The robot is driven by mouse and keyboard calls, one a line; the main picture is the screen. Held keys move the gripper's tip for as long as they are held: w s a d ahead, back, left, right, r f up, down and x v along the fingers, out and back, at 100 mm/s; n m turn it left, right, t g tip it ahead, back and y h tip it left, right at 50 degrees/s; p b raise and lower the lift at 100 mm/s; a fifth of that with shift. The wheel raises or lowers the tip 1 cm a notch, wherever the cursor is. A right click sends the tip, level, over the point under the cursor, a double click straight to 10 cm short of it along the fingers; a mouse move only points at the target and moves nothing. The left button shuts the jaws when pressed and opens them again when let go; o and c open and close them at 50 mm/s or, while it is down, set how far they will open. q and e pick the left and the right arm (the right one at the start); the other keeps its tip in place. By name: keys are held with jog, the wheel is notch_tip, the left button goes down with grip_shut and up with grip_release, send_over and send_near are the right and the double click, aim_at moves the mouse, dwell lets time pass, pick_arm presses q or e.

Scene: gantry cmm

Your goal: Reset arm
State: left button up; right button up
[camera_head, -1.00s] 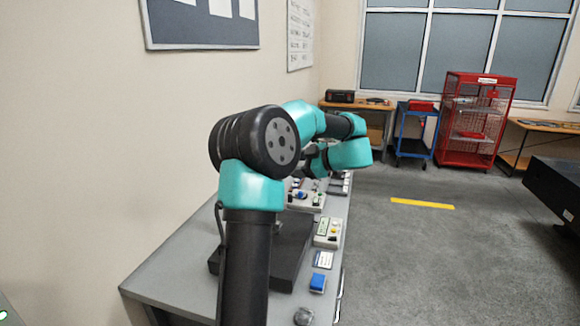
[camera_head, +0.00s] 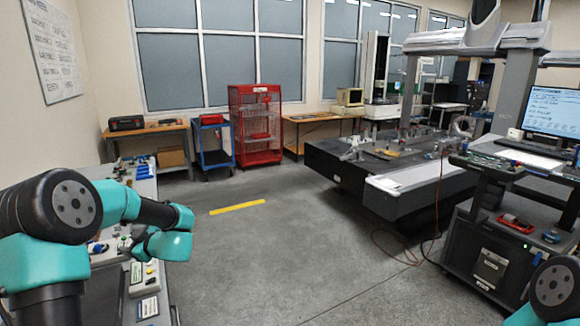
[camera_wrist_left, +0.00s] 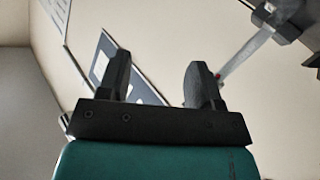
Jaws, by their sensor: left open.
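My left arm, teal and black, comes in from the left in the head view, folded over the grey bench. Its gripper (camera_head: 127,249) is dark, small and partly hidden by the wrist there. In the left wrist view my left gripper (camera_wrist_left: 158,68) shows two dark fingers standing apart with nothing between them. Behind them are wall, a framed board and light overhead structure. Part of my right arm shows at the bottom right of the head view; its gripper is out of the picture.
The grey bench (camera_head: 147,188) carries small parts and boxes. A blue cart (camera_head: 214,143) and red cage trolley (camera_head: 257,125) stand at the back. The black measuring table (camera_head: 335,171) and computer station (camera_head: 493,235) are right. The middle floor is clear.

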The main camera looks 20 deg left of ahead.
pick_arm(q)
jog(key=w+d+f+m+t+h, duration=0.1)
jog(key=d+f+m+t+h, duration=0.45)
jog(key=d+f, duration=0.65)
jog(key=w+d+f+m+t+h, duration=0.2)
jog(key=d+f+m+h, duration=0.5)
jog(key=d+f, duration=0.55)
jog(key=s+d+f+m+g+h, duration=0.3)
jog(key=s+d+f, duration=0.3)
jog(key=s+d, duration=0.2)
jog(key=s+d+f+m+g+h, duration=0.4)
jog(key=s+d+f, duration=0.3)
jog(key=s, duration=0.5)
jog(key=shift+s+d+g, duration=0.15)
jog(key=shift+d+g, duration=0.5)
jog(key=shift+f, duration=0.1)
